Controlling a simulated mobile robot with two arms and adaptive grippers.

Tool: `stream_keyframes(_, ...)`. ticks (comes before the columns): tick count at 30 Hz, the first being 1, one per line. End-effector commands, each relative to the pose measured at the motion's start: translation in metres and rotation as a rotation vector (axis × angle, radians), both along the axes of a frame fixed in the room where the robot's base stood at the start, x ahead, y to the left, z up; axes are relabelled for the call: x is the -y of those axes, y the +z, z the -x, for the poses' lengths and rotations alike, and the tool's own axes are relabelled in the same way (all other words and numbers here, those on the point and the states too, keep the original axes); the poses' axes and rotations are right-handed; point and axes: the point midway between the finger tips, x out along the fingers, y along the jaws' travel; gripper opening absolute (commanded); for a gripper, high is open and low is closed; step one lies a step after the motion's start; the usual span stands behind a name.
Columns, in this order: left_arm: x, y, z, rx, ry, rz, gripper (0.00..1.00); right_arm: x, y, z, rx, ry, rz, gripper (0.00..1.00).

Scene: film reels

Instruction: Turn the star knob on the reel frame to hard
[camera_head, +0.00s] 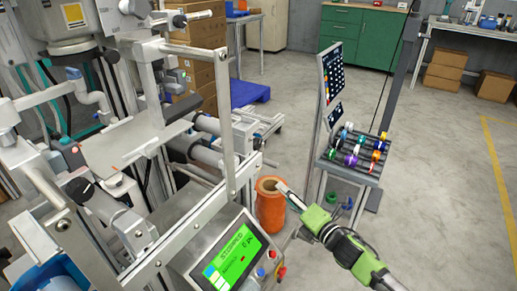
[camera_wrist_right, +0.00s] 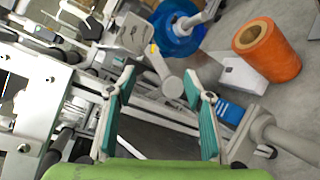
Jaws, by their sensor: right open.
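My right gripper (camera_head: 287,192) comes in from the lower right on a green and black arm, next to the orange reel (camera_head: 271,205) in the head view. In the right wrist view my right gripper (camera_wrist_right: 160,84) has its two teal-padded fingers spread, with nothing held between them. The metal reel frame (camera_head: 160,130) fills the left of the head view. Grey rollers and brackets of the frame lie beyond the fingers in the wrist view. My left gripper is not in view.
A control panel (camera_head: 232,258) with a green screen stands at the bottom centre. The wrist view shows a blue reel (camera_wrist_right: 178,30) and the orange reel (camera_wrist_right: 267,50). Open floor lies at the right.

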Motion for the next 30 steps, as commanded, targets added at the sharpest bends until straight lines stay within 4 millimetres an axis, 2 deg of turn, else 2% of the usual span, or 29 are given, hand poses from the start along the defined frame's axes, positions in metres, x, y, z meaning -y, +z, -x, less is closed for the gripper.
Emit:
stream_keyframes(1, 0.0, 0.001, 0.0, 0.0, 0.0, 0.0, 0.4, 0.004, 0.031, -0.016, 0.15, 0.086, 0.155, 0.47)
stream_keyframes(3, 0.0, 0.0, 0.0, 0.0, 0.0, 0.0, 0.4, 0.005, 0.061, -0.025, 0.338, 0.197, 0.348, 0.47)
stream_keyframes(6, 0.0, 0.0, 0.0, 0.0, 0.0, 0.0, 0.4, 0.011, 0.092, -0.029, 0.557, 0.318, 0.57, 0.47)
stream_keyframes(9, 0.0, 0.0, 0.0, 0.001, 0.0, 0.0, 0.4, 0.019, 0.111, -0.028, 0.711, 0.401, 0.721, 0.47)
stream_keyframes(13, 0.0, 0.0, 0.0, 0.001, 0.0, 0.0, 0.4, 0.026, 0.122, -0.025, 0.815, 0.456, 0.82, 0.47)
stream_keyframes(17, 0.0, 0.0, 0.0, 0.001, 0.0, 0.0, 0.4, 0.02, 0.125, -0.029, 0.842, 0.471, 0.841, 0.47)
stream_keyframes(27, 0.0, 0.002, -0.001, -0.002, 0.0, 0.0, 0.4, -0.036, 0.125, -0.069, 0.842, 0.468, 0.837, 0.47)
stream_keyframes(30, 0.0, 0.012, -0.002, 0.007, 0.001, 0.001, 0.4, -0.053, 0.124, -0.081, 0.84, 0.468, 0.836, 0.47)
